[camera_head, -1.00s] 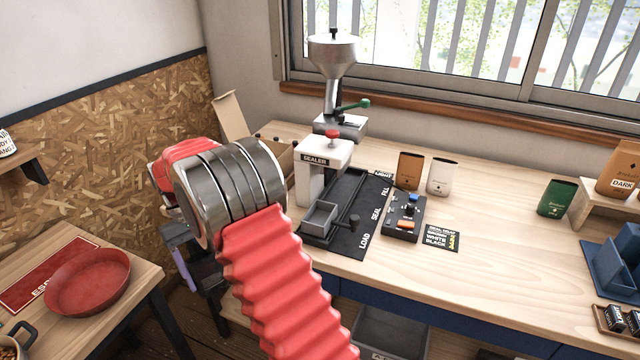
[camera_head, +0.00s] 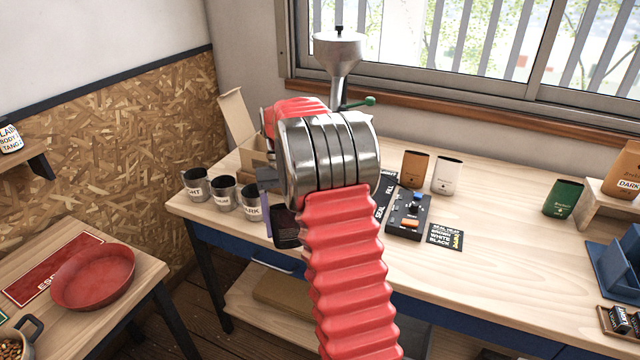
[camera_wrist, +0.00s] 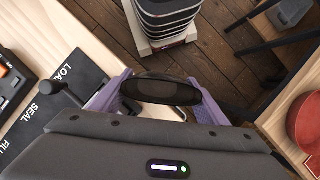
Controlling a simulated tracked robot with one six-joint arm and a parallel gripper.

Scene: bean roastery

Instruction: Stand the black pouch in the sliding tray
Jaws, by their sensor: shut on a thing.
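My gripper (camera_wrist: 160,101) is shut on the black pouch (camera_wrist: 158,88), with a purple finger on each side of it. In the wrist view I look down on the pouch's dark oval top. In the head view the pouch (camera_head: 288,228) shows as a dark shape beside my wrist, near the bench's front edge, partly hidden by my arm. The sliding tray is hidden behind my arm in the head view. In the wrist view, the black mat (camera_wrist: 62,110) marked LOAD, SEAL and FILL lies left of my gripper, with a dark knob (camera_wrist: 53,88) on it.
Several labelled metal cups (camera_head: 223,188) stand on the bench's left end. A control box (camera_head: 408,214) and brown (camera_head: 414,168) and white (camera_head: 446,175) pouches are right of my arm. A green pouch (camera_head: 563,198) stands farther right.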

